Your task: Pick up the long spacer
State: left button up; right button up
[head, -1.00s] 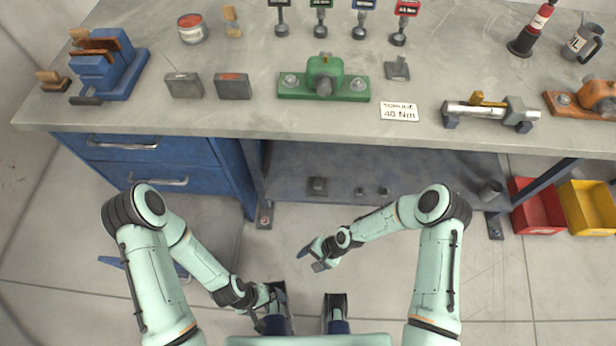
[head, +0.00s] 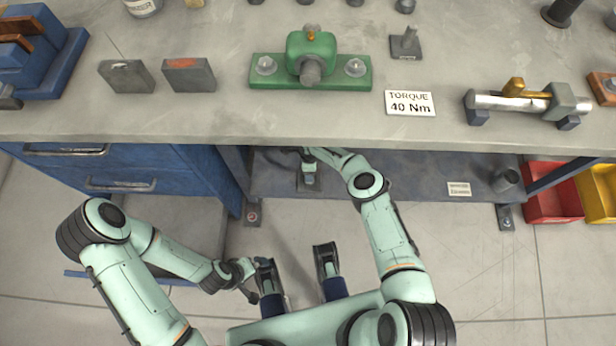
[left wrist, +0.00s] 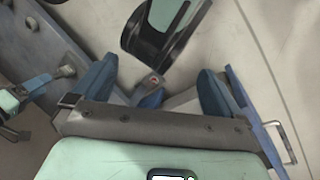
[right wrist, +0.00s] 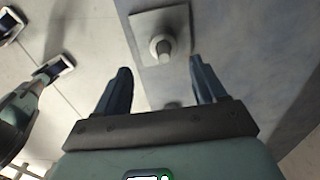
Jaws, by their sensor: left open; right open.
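My right gripper (right wrist: 162,82) is open and empty in the right wrist view. Ahead of its fingers a grey cylindrical peg (right wrist: 163,47) stands on a square plate (right wrist: 147,22). I cannot tell which piece is the long spacer. In the head view my right arm reaches under the bench top to the lower shelf; the square plate (head: 308,184) shows there. My left gripper (left wrist: 155,88) is open and empty, low in front of the bench near my base.
The bench top (head: 200,118) overhangs the lower shelf (head: 420,178). A grey cup (head: 506,180) and a white card (head: 459,189) are on the shelf's right side. Blue drawers (head: 120,165) stand left; red (head: 550,195) and yellow bins stand right.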

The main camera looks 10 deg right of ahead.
notch_tip(320, 180, down, 5)
jog(key=shift+r+b, duration=0.15)
jog(key=shift+b, duration=0.9)
jog(key=f+b, duration=0.2)
jog(key=f, duration=0.1)
jog(key=shift+w+d, duration=0.1)
jog(key=shift+w, duration=0.1)
jog(key=shift+f+b, duration=0.7)
jog(key=shift+f, duration=0.3)
pick_arm(q)
jog(key=w+a+f+t+y, duration=0.1)
jog(key=w+a+f, duration=0.3)
jog(key=f, duration=0.4)
jog(key=shift+w+a+n+t, duration=0.2)
jog(key=shift+w+n+t, duration=0.2)
jog(key=shift+w, duration=0.5)
pick_arm(e)
jog(key=shift+r, duration=0.1)
jog(key=c, duration=1.3)
